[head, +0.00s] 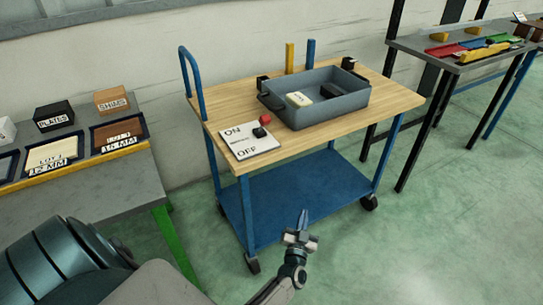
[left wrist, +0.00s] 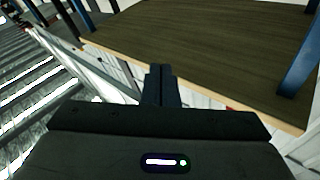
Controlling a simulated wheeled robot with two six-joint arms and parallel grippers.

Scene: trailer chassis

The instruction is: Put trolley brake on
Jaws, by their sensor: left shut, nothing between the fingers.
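The trolley has a wooden top (head: 395,98), blue legs and a blue lower shelf (head: 290,190). A white plate (head: 236,142) marked ON at its far end and OFF at its near end lies at the top's front left corner. A red knob (head: 265,119) and a black part (head: 259,132) stand at the plate's right side; I cannot tell which setting they show. My left gripper (head: 303,217) is shut and empty, in front of the trolley and apart from the plate. Its closed fingers (left wrist: 160,80) also show in the left wrist view. My right gripper is out of view.
A grey tray (head: 340,108) with a pale block (head: 299,99) sits on the trolley. A blue handle (head: 184,60) rises at its left. A bench (head: 75,190) with labelled boxes stands left, another table (head: 420,45) right. Green floor (head: 430,235) is clear at front right.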

